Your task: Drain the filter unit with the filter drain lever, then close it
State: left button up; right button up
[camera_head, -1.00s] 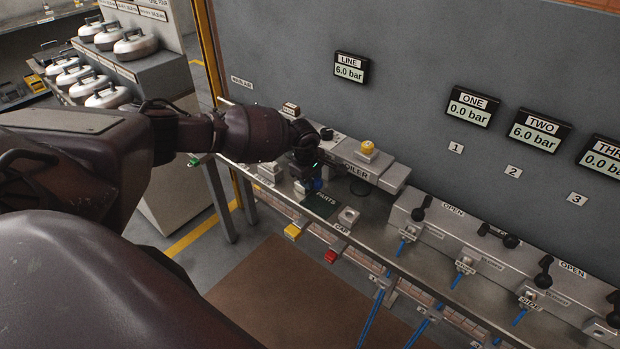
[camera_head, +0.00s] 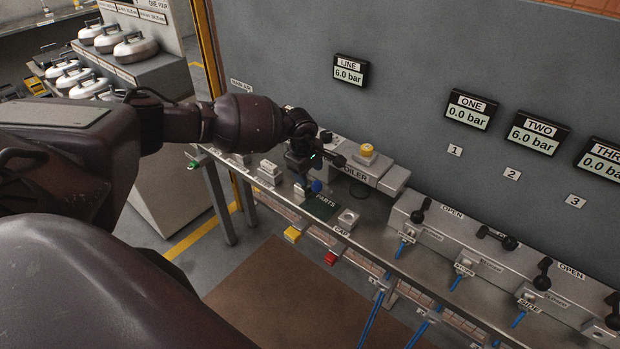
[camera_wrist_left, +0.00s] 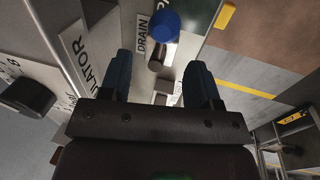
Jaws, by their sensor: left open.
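The filter drain lever carries a blue ball knob (camera_head: 317,186) that shows on the bench beside the dark PARTS mat. The knob also shows near the top of the left wrist view (camera_wrist_left: 164,25), beside a DRAIN label (camera_wrist_left: 142,42). My left gripper (camera_head: 303,181) points down over the bench just left of the knob. In the left wrist view its two dark blue fingers (camera_wrist_left: 160,65) are apart with nothing gripped; the knob lies beyond their tips. The filter unit is largely hidden by my gripper and arm. My right gripper is out of view.
An OILER block with a yellow knob (camera_head: 367,150) stands right of my gripper. The PARTS mat (camera_head: 321,206) lies in front. Valve levers (camera_head: 421,209) line the bench to the right. The LINE display (camera_head: 349,71) reads 6.0 bar. Brown floor (camera_head: 270,290) is clear.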

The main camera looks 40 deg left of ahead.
pick_arm(q)
notch_tip(320, 180, up, 6)
jog(key=s, duration=0.1)
jog(key=shift+s+r, duration=0.15)
jog(key=shift+r, duration=0.1)
dwell(0.5)
